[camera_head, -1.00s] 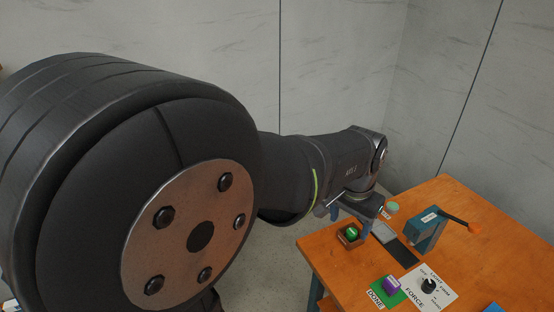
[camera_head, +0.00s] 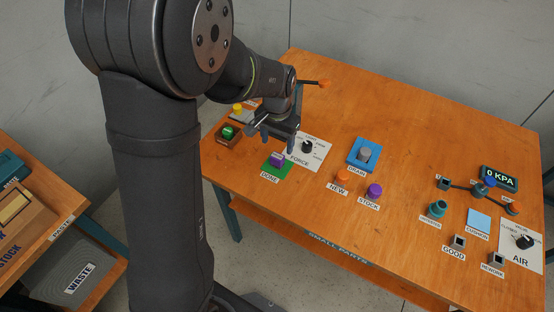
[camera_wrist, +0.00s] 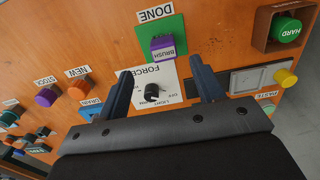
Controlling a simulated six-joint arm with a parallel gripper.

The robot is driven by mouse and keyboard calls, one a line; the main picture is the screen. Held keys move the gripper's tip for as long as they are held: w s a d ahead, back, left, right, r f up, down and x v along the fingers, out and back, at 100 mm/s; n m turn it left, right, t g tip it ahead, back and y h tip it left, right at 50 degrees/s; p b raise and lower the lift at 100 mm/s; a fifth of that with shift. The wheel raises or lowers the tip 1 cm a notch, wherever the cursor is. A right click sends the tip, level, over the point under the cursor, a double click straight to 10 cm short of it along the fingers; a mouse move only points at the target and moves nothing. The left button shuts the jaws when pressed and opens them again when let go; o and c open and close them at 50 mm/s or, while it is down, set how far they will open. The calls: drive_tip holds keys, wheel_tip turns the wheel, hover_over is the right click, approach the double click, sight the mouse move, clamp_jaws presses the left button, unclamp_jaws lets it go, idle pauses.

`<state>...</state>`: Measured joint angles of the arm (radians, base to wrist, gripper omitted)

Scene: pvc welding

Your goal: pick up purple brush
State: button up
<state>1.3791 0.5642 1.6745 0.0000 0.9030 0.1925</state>
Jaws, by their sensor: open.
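The purple brush (camera_head: 277,158) is a small purple block on the green DONE pad (camera_head: 272,172), near the table's front left edge. In the wrist view the brush (camera_wrist: 162,48) carries a BRUSH label and sits on the green pad (camera_wrist: 178,30), beyond the fingertips. My gripper (camera_head: 271,138) is open and empty above the table, just behind the brush in the head view. In the wrist view my gripper (camera_wrist: 160,72) has its two blue-grey fingers spread apart over the FORCE panel (camera_wrist: 152,88), with the brush past the gap between them.
A wooden box with a green HARD knob (camera_head: 228,132) stands left of the pad. The FORCE dial (camera_head: 307,147) is close on the right. Orange NEW (camera_head: 342,175) and purple STOCK (camera_head: 374,191) knobs stand farther right. The tabletop's middle is mostly clear.

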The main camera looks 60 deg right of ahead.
sight(277, 156)
wheel_tip(277, 156, down, 4)
drive_tip(key=shift+r, duration=0.2)
drive_tip(key=f, duration=0.4)
drive_tip(key=shift+w+d+f, duration=0.25)
drive_tip(key=shift+d+f, duration=0.15)
drive_tip(key=c, duration=1.1)
drive_tip(key=shift+o, duration=0.2)
drive_tip(key=shift+r, duration=0.1)
